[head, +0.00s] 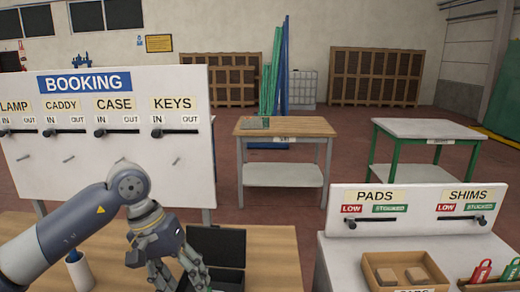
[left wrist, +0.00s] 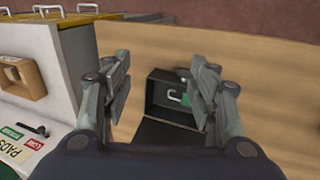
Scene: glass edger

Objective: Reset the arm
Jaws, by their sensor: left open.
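My left arm reaches in from the left in the head view. Its gripper (head: 178,275) is open, with its fingers pointing down at the left side of an open black case (head: 217,243) on the wooden table. In the left wrist view the gripper (left wrist: 162,88) shows its fingers spread with nothing between them. The black case (left wrist: 158,82) lies beyond and below the fingers. A padlock with a green body (left wrist: 186,100) is inside it, partly hidden by the right finger. My right gripper is in neither view.
The BOOKING board (head: 110,170) with sliders stands behind the wooden table (head: 270,255). The PADS and SHIMS station (head: 345,255) is at right, holding a wooden tray (head: 372,275). Two workbenches stand farther back.

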